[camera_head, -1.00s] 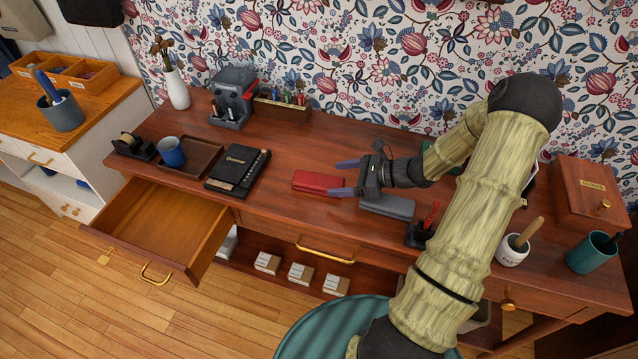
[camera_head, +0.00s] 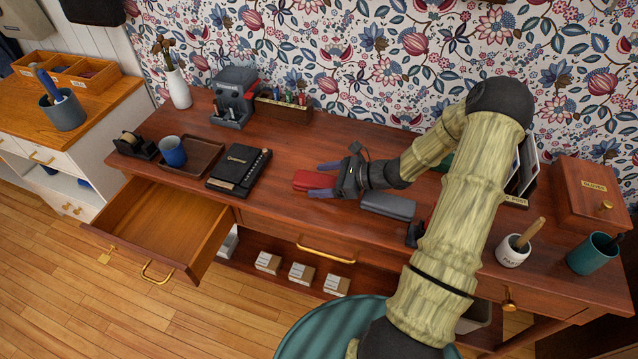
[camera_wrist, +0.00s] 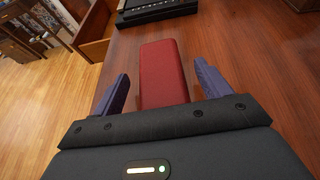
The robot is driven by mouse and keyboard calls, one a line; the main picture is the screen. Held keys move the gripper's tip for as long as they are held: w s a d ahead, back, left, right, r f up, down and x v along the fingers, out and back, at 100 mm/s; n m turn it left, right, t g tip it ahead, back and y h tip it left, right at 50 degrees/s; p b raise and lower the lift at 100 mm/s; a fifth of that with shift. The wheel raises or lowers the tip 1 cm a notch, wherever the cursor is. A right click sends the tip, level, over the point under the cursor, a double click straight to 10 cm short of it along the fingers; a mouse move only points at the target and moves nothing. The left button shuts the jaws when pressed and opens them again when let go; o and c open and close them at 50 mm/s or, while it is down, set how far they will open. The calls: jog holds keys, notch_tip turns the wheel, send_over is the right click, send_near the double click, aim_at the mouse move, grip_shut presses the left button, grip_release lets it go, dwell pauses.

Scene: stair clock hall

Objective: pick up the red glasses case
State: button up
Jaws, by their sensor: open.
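The red glasses case (camera_head: 305,180) lies flat on the brown desk, right of the black planner. In the wrist view the red case (camera_wrist: 163,72) points away from me, its near end between my two blue fingers. My gripper (camera_head: 325,180) is open, low over the desk at the case's right end. In the wrist view my gripper (camera_wrist: 158,90) has a finger on each side of the case, with a gap on both sides. In the head view the fingers and palm hide part of the case's right end.
A grey case (camera_head: 388,206) lies just right of my gripper. The black planner (camera_head: 238,168) and a tray (camera_head: 205,158) with a blue mug (camera_head: 172,152) stand to the left. An open drawer (camera_head: 165,222) juts from the desk's front left.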

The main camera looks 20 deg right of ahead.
aim_at(323, 180)
jog(key=c, duration=1.1)
notch_tip(323, 180, up, 10)
jog(key=shift+r+p, duration=0.1)
jog(key=shift+p, duration=0.2)
